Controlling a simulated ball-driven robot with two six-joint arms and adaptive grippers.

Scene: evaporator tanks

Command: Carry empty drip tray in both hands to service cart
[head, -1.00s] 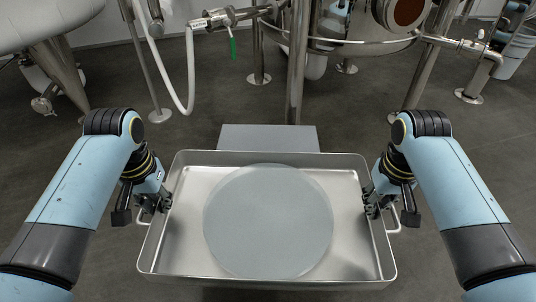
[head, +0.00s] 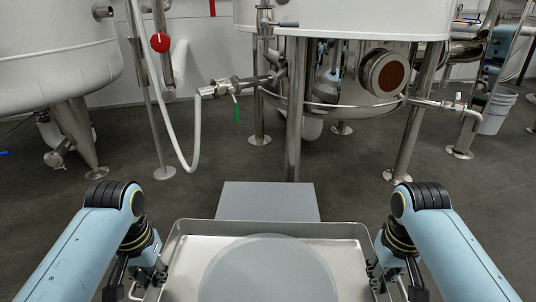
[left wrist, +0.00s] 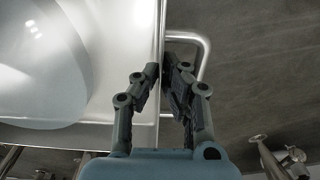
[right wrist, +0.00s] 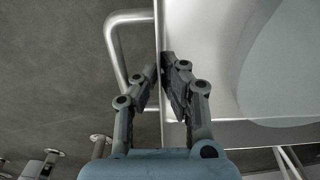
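The drip tray (head: 270,229) is a shallow rectangular metal pan, level in front of me at the bottom of the head view. Its near part is cut off there. A pale, see-through round shape (head: 268,272) shows over its floor; I cannot tell what it is. No liquid is evident. My left gripper (left wrist: 161,72) is shut on the tray's left side wall, one finger each side, beside a bent-rod handle (left wrist: 205,55). My right gripper (right wrist: 161,72) is shut likewise on the right wall, beside the other handle (right wrist: 113,45). No service cart is recognisable.
A flat grey panel (head: 267,200) lies just beyond the tray. A steel-legged tank (head: 345,18) stands ahead, with a valve and white hose (head: 195,140). Another tank (head: 55,50) stands left. A white bucket (head: 497,110) is at right. Dark floor (head: 345,170) between is open.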

